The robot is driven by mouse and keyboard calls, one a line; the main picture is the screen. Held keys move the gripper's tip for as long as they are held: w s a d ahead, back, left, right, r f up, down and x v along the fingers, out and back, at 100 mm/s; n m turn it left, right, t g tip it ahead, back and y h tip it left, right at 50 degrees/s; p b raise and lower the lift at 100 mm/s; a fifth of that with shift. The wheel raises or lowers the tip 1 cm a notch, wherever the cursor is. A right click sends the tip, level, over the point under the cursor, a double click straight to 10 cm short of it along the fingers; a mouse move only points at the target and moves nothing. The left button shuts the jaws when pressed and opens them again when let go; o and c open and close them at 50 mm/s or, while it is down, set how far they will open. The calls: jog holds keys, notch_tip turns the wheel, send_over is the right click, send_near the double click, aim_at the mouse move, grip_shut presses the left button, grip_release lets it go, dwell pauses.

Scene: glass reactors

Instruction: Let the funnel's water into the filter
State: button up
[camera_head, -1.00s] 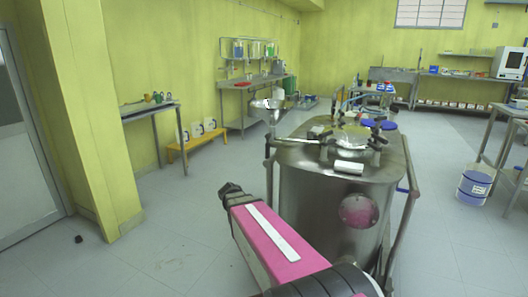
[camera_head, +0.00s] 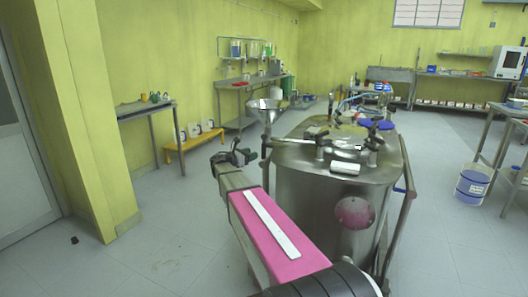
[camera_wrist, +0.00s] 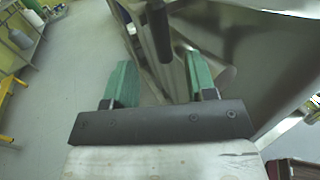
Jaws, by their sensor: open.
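A shiny metal funnel (camera_head: 266,106) stands at the left edge of a large steel vessel (camera_head: 320,195), its stem running down beside the lid. It may be the task's funnel and the vessel the filter; I see no water. My gripper (camera_head: 236,156) is to the left of the vessel, below the funnel's cone. In the wrist view, my gripper (camera_wrist: 162,78) is open, with green fingers apart. A dark, rounded handle (camera_wrist: 158,32) shows beyond and between the fingers. I cannot tell whether it lies within their reach. The valve is not clearly visible.
The vessel's lid carries clamps and fittings, and a side rail (camera_head: 398,225) runs along its right. The floor on the left is mostly clear.

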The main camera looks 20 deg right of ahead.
aim_at(264, 150)
jog(key=x, duration=0.8)
jog(key=shift+d, duration=0.25)
jog(key=shift+f, duration=0.1)
grip_shut()
